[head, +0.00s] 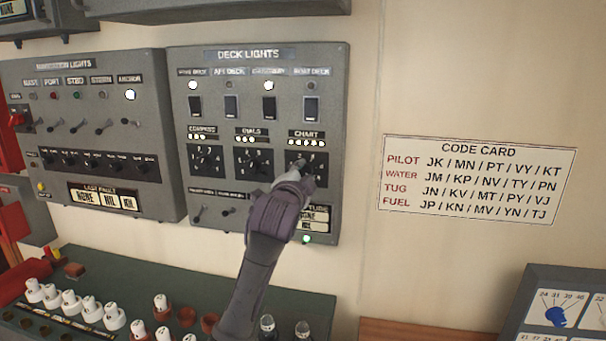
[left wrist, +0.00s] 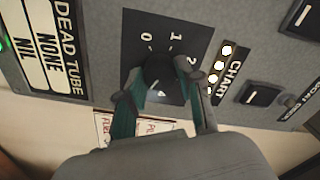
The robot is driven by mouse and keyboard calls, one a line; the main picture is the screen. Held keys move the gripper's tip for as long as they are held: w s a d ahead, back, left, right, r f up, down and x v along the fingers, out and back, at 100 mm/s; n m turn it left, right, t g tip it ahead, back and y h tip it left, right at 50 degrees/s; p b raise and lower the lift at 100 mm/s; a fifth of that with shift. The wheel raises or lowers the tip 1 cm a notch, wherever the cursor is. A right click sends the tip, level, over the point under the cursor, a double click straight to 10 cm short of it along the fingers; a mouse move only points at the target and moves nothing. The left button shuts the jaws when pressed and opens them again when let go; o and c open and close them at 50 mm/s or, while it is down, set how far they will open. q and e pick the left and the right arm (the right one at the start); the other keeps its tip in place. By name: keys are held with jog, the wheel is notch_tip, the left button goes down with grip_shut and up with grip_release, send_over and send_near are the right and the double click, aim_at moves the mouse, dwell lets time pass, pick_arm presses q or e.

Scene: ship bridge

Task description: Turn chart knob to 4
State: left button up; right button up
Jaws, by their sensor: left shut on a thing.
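The chart knob is a small black knob (left wrist: 157,68) on a square black dial plate on the deck lights panel (head: 338,110). The left wrist view shows dial marks 0, 1 and 2, and what looks like a 4 on the gripper side. My left gripper (left wrist: 160,88) is shut on the knob, one finger on each side. In the head view my left gripper (head: 296,178) covers most of the knob and the lower part of its dial plate (head: 306,160). Several lamps by the chart label (left wrist: 235,73) are lit. I cannot tell the knob's exact pointer direction.
The compass knob (head: 206,160) and dials knob (head: 253,161) sit left of the chart dial. Toggle switches (head: 204,213) and a dead tube display (left wrist: 50,50) are below. A code card (head: 477,180) is on the wall at right. A console with white knobs (head: 72,303) lies below.

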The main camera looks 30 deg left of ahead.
pick_arm(q)
jog(key=n, duration=0.4)
jog(key=shift+p, duration=0.4)
jog(key=shift+n+p, duration=0.3)
jog(key=shift+n, duration=1.8)
jog(key=o, duration=1.2)
jog(key=shift+c, duration=0.2)
jog(key=shift+s, duration=0.1)
jog(key=v, duration=1.1)
jog(key=shift+s+d, duration=0.15)
jog(key=shift+s, duration=0.2)
jog(key=shift+f, duration=0.1)
